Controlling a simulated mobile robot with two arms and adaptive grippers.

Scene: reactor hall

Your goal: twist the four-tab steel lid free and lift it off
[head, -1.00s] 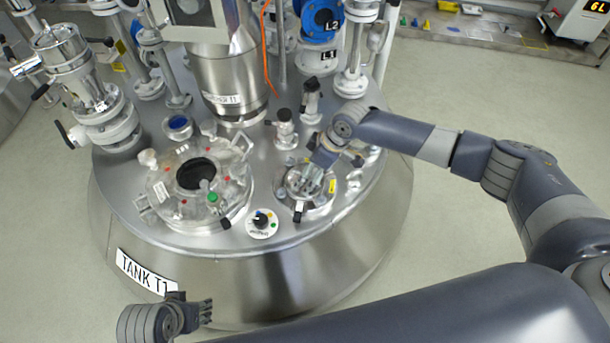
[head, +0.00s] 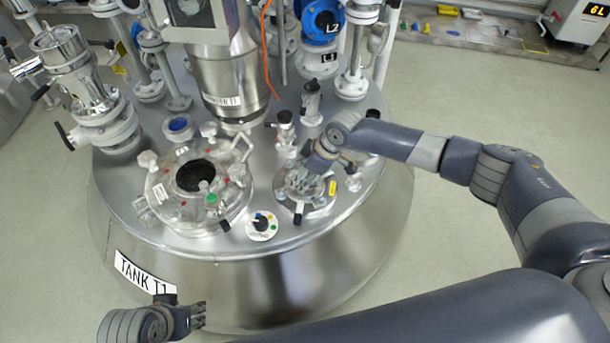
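The steel lid (head: 318,203) is a small round fitting on the front right of the tank top, with short tabs or clamps around its rim. My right gripper (head: 300,184) points down over the lid's middle, and its fingers cover much of it. I cannot tell whether the fingers grip the lid or how far apart they are. The lid appears seated on its port. My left gripper (head: 198,316) is low at the front left, in front of the tank wall and away from the lid. Its finger opening is too small to judge.
Left of the lid is a larger round hatch (head: 158,208) with a dark window. A dial (head: 262,225) sits between them at the front edge. Upright valves (head: 311,103), pipes and a steel column (head: 232,88) stand behind. Floor is clear at the right.

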